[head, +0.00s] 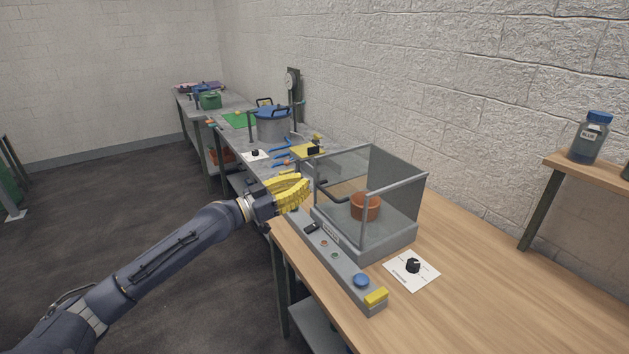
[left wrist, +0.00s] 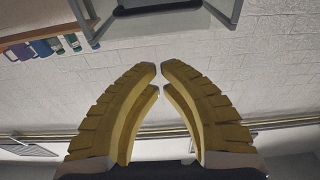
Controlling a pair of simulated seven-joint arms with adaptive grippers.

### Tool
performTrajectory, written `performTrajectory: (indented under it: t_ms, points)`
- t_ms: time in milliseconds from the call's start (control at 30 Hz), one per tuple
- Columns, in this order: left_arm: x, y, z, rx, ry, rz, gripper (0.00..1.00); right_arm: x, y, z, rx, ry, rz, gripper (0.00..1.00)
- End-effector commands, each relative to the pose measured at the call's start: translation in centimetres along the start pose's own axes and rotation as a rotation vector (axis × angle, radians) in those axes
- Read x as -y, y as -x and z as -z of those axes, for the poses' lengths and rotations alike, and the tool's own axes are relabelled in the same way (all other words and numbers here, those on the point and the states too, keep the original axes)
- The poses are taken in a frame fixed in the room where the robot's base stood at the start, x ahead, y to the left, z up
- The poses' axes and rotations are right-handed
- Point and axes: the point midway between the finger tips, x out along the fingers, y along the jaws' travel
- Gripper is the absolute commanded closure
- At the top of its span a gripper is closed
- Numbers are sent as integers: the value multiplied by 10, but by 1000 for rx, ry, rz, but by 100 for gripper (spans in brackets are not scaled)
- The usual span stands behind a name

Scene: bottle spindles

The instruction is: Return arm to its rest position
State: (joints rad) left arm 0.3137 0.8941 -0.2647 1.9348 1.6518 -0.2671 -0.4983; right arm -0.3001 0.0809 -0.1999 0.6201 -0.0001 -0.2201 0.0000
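My left gripper (head: 304,184) has yellow ribbed fingers and hangs beside the left side of a glass-walled box, close to its handle. My left arm (head: 180,250) reaches in from the lower left over the floor. My right gripper is not in view.
The glass-walled box (head: 392,228) stands on the wooden table (head: 480,285) with an orange pot (head: 365,206) inside. A grey control panel (head: 335,262) runs along the table's edge. A black knob (head: 413,265) sits on a white card. A metal pot (head: 272,125) stands farther back. Floor at left is clear.

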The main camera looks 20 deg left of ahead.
Motion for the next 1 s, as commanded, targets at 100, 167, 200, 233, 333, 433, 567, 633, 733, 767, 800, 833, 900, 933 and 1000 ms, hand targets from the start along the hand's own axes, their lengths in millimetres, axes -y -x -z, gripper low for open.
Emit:
performTrajectory:
  t_ms: [100,167,200,233,333,433,567,633,733,767,800,833,900,933,1000]
  points:
    - [0,12,-1,1,1,0,100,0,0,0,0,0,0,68]
    - [0,16,0,0,2,1,100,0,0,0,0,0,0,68]
    - [0,19,0,0,0,1,100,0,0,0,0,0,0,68]
    - [0,20,0,0,0,0,100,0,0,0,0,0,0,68]
    - [0,24,0,-1,0,0,100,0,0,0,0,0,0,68]
    - [0,26,1,-2,-1,0,100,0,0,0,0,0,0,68]
    - [0,27,1,-2,27,0,100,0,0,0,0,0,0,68]
    - [4,27,-1,3,31,11,100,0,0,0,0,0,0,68]
    - [33,31,-20,41,1,76,100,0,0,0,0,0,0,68]
    - [46,33,-28,57,-14,104,100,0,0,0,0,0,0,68]
    - [64,36,-42,80,-28,143,100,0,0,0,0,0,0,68]
    - [77,38,-54,98,-38,174,100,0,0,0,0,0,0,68]
    - [104,47,-89,146,-55,243,100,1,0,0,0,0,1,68]
    - [114,51,-104,168,-59,270,100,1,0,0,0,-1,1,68]
    - [134,63,-143,222,-70,330,100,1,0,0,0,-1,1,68]
